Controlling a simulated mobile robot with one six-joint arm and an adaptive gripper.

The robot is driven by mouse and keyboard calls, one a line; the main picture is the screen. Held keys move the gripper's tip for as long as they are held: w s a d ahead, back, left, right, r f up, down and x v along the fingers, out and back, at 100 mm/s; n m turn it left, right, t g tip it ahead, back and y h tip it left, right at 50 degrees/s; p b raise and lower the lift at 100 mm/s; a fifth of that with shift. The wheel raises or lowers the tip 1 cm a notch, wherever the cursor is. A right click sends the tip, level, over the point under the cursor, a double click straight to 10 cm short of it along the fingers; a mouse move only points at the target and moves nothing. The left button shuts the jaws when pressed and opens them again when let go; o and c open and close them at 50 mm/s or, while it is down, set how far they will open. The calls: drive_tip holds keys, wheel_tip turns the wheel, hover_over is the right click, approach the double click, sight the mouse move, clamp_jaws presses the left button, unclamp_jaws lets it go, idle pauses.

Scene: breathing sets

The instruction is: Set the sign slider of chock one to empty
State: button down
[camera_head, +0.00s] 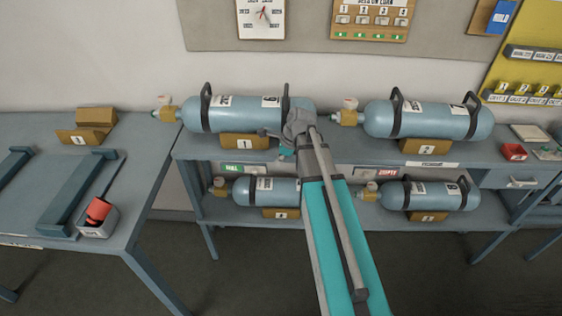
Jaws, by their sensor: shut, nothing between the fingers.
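A wooden chock (245,141) with a small number plate, seemingly 1, sits on the upper shelf under a blue cylinder (238,120). Below it, on the shelf's front edge, is a sign slider showing green (243,170); its lettering is too small to read surely. My gripper (271,133) is shut and empty, in front of the cylinder's right part and just right of that chock. It lies above and right of the green sign, and I cannot tell whether it touches anything. Another chock (78,138) that also seems marked 1 stands on the left table, without a cylinder.
A second cylinder (430,120) lies on the upper shelf at right, with a red sign (389,171) below. Two more cylinders (266,190) (428,195) lie on the lower shelf. The left table (130,150) holds a grey tray with a red-handled tool (98,210). Floor between is clear.

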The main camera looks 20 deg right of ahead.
sight(263, 168)
drive_tip(key=shift+w+a+f+b, duration=0.35)
drive_tip(key=shift+a+f+b, duration=0.25)
drive_tip(key=shift+a, duration=0.25)
drive_tip(key=shift+w+a+f+b, duration=0.45)
drive_tip(key=shift+a+f, duration=0.25)
drive_tip(key=shift+a, duration=0.2)
drive_tip(key=shift+w+a+f+b, duration=0.3)
drive_tip(key=shift+a+f+b, duration=0.35)
drive_tip(key=shift+a, duration=0.2)
